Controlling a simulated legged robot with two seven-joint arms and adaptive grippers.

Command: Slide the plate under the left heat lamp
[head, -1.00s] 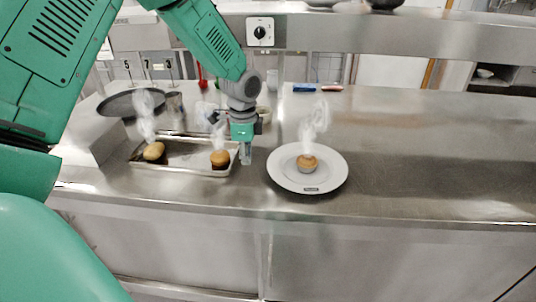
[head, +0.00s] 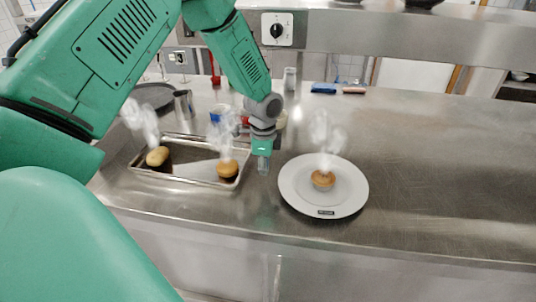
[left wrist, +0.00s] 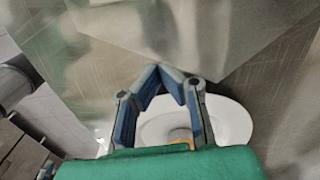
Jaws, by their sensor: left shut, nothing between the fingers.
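A round white plate (head: 350,199) lies on the steel counter with a small steaming pie or muffin (head: 323,180) on it. My left gripper (head: 263,166) points down just left of the plate, with a small gap in the picture. Its fingers are shut with nothing between them. In the left wrist view the fingertips (left wrist: 171,73) meet, and the plate (left wrist: 235,121) shows behind them, partly hidden by the fingers and gripper body. I cannot make out the left heat lamp in these frames. My right gripper is not in view.
A metal tray (head: 190,181) with two steaming food items stands left of my gripper. A shelf edge with a knob panel (head: 277,29) runs above the counter. A blue item (head: 323,88) and a red one (head: 354,90) lie at the back. The counter right of the plate is clear.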

